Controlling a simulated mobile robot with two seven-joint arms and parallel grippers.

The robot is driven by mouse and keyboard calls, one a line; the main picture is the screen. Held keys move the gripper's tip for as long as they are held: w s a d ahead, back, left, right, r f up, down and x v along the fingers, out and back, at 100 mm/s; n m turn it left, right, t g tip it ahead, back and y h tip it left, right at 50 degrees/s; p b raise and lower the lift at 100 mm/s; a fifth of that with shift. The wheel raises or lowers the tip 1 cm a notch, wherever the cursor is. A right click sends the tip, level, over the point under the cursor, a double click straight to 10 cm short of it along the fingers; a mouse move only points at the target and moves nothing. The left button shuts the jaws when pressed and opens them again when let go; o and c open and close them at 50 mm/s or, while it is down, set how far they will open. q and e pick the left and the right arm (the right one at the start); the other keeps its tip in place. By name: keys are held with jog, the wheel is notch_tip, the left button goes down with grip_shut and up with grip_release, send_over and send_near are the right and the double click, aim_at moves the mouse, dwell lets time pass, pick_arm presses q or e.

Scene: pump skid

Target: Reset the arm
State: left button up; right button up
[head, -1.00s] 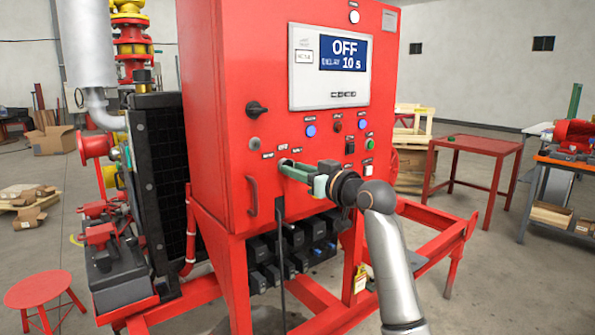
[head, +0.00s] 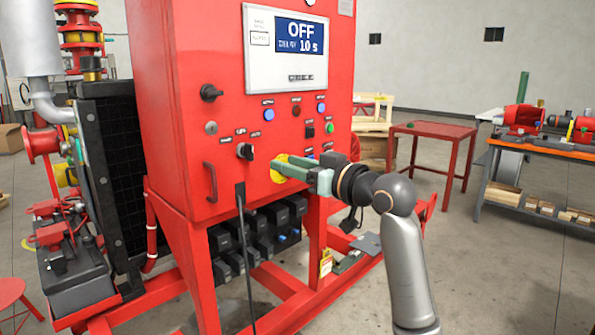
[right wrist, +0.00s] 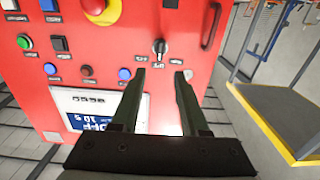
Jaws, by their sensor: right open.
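The red control cabinet (head: 165,60) fills the left and middle of the head view. Its display (head: 300,36) reads OFF and 10 s. A black rotary switch (head: 245,151) sits low on the front, under small labels I cannot read. My right gripper (head: 277,166) is just right of it, in front of a yellow ring (head: 281,176) that it partly hides. In the right wrist view, the cabinet is upside down, my right gripper (right wrist: 160,72) is open and empty, and the switch (right wrist: 158,47) lies beyond and between its fingertips. My left gripper is out of view.
Several buttons (head: 322,109) and a larger black knob (head: 211,93) are on the cabinet. A red-and-yellow mushroom button (right wrist: 100,10) and a handle (right wrist: 211,25) show in the wrist view. A red table (head: 435,131) and a workbench (head: 540,150) stand right, with open floor between.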

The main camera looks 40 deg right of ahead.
jog(key=shift+s+d, duration=0.1)
jog(key=shift+s, duration=0.8)
jog(key=a+f+g+p, duration=0.2)
jog(key=a+f+g, duration=0.15)
jog(key=f, duration=1.15)
jog(key=a+f+g+p, duration=0.25)
jog(key=a+f, duration=0.25)
jog(key=f, duration=1)
jog(key=s+a+f+g+p, duration=0.1)
jog(key=s+a+f, duration=0.6)
jog(key=s+f, duration=0.2)
jog(key=s+a+f+n+g+y+p, duration=0.1)
jog(key=s+a+f+p, duration=0.1)
jog(key=s+a+f, duration=0.6)
jog(key=s+f, duration=0.1)
jog(key=s, duration=0.3)
jog(key=shift+s+f+g, duration=0.2)
jog(key=shift+s+g, duration=0.1)
jog(key=shift+g, duration=0.1)
